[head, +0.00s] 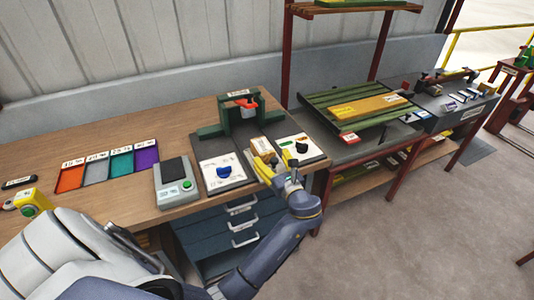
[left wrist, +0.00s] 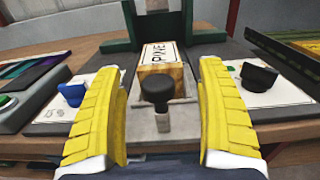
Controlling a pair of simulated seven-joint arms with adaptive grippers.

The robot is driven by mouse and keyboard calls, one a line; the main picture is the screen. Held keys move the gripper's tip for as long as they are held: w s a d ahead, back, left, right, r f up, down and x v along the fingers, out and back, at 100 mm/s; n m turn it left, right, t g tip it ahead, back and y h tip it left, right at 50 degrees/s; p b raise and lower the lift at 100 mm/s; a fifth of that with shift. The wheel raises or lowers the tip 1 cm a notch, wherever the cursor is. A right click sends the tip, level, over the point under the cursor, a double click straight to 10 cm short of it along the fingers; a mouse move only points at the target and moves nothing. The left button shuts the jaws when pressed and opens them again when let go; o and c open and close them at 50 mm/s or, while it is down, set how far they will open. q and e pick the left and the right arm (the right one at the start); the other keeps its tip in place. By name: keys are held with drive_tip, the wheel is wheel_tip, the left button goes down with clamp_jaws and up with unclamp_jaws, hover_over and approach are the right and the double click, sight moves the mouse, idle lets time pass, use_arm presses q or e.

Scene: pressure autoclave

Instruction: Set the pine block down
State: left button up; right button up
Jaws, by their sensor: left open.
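The pine block (head: 262,147) is a small wooden block with a white PINE label. It rests on the grey bed of a green-framed press (head: 238,118) near the table's front edge. In the left wrist view the pine block (left wrist: 161,80) sits between and beyond my yellow fingertips, with a gap on each side. My left gripper (head: 271,167) is open and just in front of the block. A black round-topped knob (left wrist: 157,90) stands before the block and hides part of its front face. My right gripper is not in view.
White panels with a blue knob (head: 223,171) and a black knob (head: 302,148) flank the press bed. A grey box with a green button (head: 187,185) stands left. Coloured trays (head: 118,164) lie farther left. A green slatted rack (head: 355,105) stands right.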

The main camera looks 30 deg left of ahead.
sight(275, 165)
use_arm(q)
drive_tip(key=v, duration=0.7)
drive_tip(key=shift+d+f, duration=0.1)
drive_tip(key=shift+f, duration=0.05)
drive_tip(key=s+d+f+n+h, duration=0.15)
drive_tip(key=f+h, duration=0.25)
drive_tip(key=f, duration=1.1)
drive_tip(key=s+d+f+h, duration=0.1)
drive_tip(key=d+f+h, duration=0.25)
drive_tip(key=f, duration=1.15)
drive_tip(key=s+f+n+g+h, duration=0.3)
drive_tip(key=s+f, duration=0.4)
drive_tip(key=f, duration=0.6)
drive_tip(key=s+f+n+g+h, duration=0.2)
drive_tip(key=s+f+n, duration=0.2)
drive_tip(key=s+f, duration=0.55)
drive_tip(key=s+f+n+g+h, duration=0.15)
drive_tip(key=s+f+n, duration=0.25)
drive_tip(key=s+f, duration=0.55)
drive_tip(key=s+a+f+n+g+h, duration=0.1)
drive_tip(key=s+n, duration=0.7)
drive_tip(key=s, duration=1.4)
wheel_tip(275, 165, down, 2)
drive_tip(key=shift+s+a+f+n+g, duration=0.2)
drive_tip(key=shift+s+a+n+g, duration=0.15)
drive_tip(key=shift+a+g, duration=0.35)
